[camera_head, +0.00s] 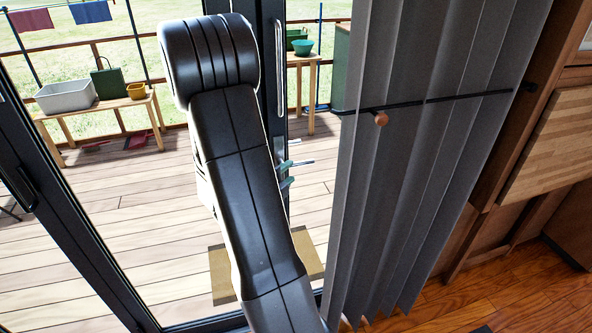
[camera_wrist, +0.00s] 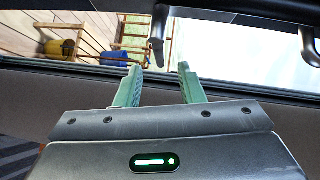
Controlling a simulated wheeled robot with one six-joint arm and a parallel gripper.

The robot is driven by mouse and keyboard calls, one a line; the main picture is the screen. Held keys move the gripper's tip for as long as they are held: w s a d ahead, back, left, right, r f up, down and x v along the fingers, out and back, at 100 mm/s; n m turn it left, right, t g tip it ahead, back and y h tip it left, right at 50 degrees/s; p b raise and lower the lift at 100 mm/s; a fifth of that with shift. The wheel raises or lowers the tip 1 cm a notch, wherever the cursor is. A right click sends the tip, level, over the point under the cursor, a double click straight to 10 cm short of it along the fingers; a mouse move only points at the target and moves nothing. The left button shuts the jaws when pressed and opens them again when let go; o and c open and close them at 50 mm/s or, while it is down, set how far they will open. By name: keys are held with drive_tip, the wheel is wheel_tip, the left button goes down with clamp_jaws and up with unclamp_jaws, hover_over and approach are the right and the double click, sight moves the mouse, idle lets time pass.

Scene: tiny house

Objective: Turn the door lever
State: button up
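The door lever (camera_head: 303,162) is a short silver bar on the dark frame of the glass door (camera_head: 271,60); my arm partly covers this area in the head view. In the wrist view, the lever (camera_wrist: 158,28) looks dark grey and points down towards the gap between my fingertips. My gripper (camera_head: 287,173) has green fingers, which stand apart with nothing between them. In the wrist view, my gripper (camera_wrist: 160,72) is just short of the lever; I see no clear contact.
A grey pull handle (camera_wrist: 309,46) is on the frame to the right in the wrist view. A grey curtain (camera_head: 395,170) hangs right of the door. Outside are a wooden deck (camera_head: 130,220), a doormat (camera_head: 221,275) and a bench (camera_head: 100,108) with containers.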

sight(298, 165)
drive_tip(key=v, duration=0.6)
drive_tip(key=shift+s+b, duration=0.3)
drive_tip(key=shift+b, duration=0.15)
drive_tip(key=shift+r, duration=0.1)
drive_tip(key=p+x, duration=0.3)
drive_tip(key=x, duration=1)
drive_tip(key=shift+w+d, duration=0.1)
drive_tip(key=shift+w, duration=0.3)
